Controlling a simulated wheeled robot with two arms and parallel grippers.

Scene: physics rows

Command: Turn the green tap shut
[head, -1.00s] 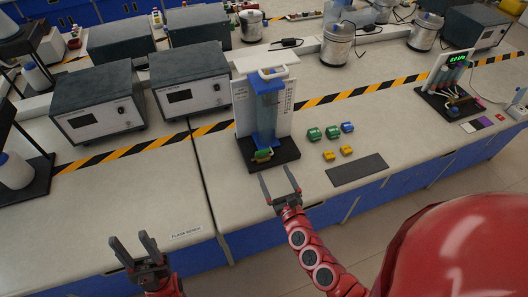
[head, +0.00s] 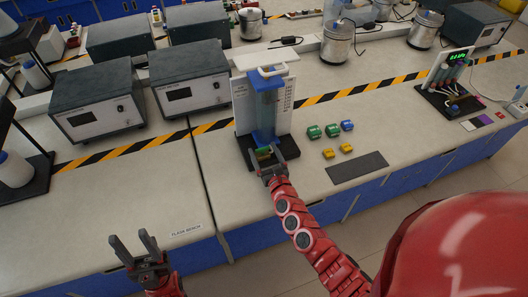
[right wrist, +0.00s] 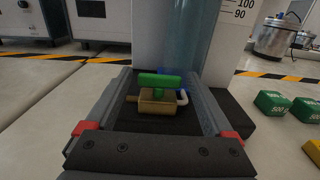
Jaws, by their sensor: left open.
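The green tap (head: 263,151) sits at the foot of a clear column with blue parts (head: 264,118) on a black base. In the right wrist view, its green handle (right wrist: 160,81) lies crosswise on a brass body (right wrist: 157,105). My right gripper (head: 265,153) is open, with one finger on each side of the tap; gaps show between the fingers and the handle. It also shows in the right wrist view (right wrist: 160,85). My left gripper (head: 130,240) is open and empty, low at the left in front of the bench.
Green blocks (head: 314,132), a blue block (head: 347,125) and yellow blocks (head: 346,149) stand right of the column. A dark mat (head: 357,168) lies nearby. Grey boxed meters (head: 190,85) stand at the left. A scale board (head: 287,103) stands behind the column.

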